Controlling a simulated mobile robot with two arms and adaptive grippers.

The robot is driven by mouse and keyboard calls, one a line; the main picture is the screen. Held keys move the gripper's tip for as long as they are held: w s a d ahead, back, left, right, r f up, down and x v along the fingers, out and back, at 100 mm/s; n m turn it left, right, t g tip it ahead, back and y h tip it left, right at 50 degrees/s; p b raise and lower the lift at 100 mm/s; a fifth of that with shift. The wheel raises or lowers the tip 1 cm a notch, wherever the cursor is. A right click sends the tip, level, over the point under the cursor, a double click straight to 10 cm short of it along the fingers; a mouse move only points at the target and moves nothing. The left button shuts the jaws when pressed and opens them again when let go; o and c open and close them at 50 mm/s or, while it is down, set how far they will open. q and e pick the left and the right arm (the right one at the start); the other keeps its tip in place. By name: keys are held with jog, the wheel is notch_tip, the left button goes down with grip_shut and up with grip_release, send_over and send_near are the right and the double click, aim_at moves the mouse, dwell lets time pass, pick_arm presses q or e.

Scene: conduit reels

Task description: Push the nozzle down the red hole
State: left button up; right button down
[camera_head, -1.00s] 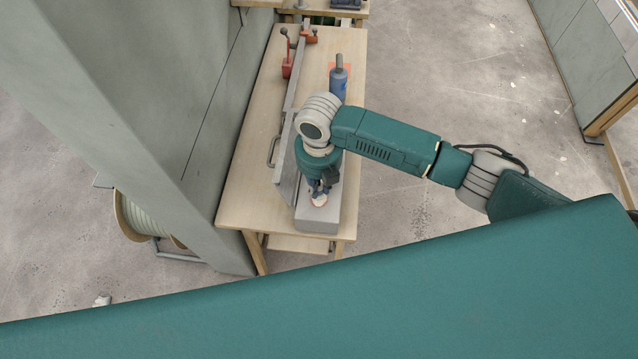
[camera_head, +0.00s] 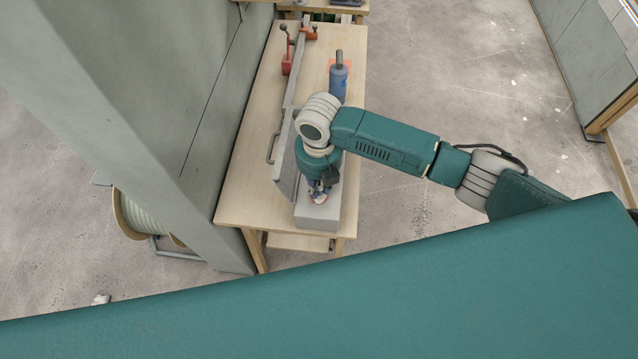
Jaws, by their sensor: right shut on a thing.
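My right gripper (camera_head: 318,190) points down over the near end of a grey block (camera_head: 318,218) on the wooden table. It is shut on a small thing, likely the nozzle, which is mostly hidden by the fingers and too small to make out. A bit of red and white shows at the fingertips, right at the block's top. The red hole itself is hidden or too small to tell. My left gripper is not in view.
A red clamp (camera_head: 288,62) and a long grey fence (camera_head: 288,140) with a handle are at the left. A grey wall (camera_head: 130,110) borders the table (camera_head: 240,190). A cable reel (camera_head: 140,215) stands on the floor.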

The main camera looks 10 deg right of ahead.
jog(key=shift+f, duration=0.45)
jog(key=c, duration=1.6)
grip_release()
jog(key=shift+o, duration=0.2)
jog(key=shift+r, duration=0.25)
notch_tip(320, 180, up, 12)
jog(key=shift+f, duration=0.25)
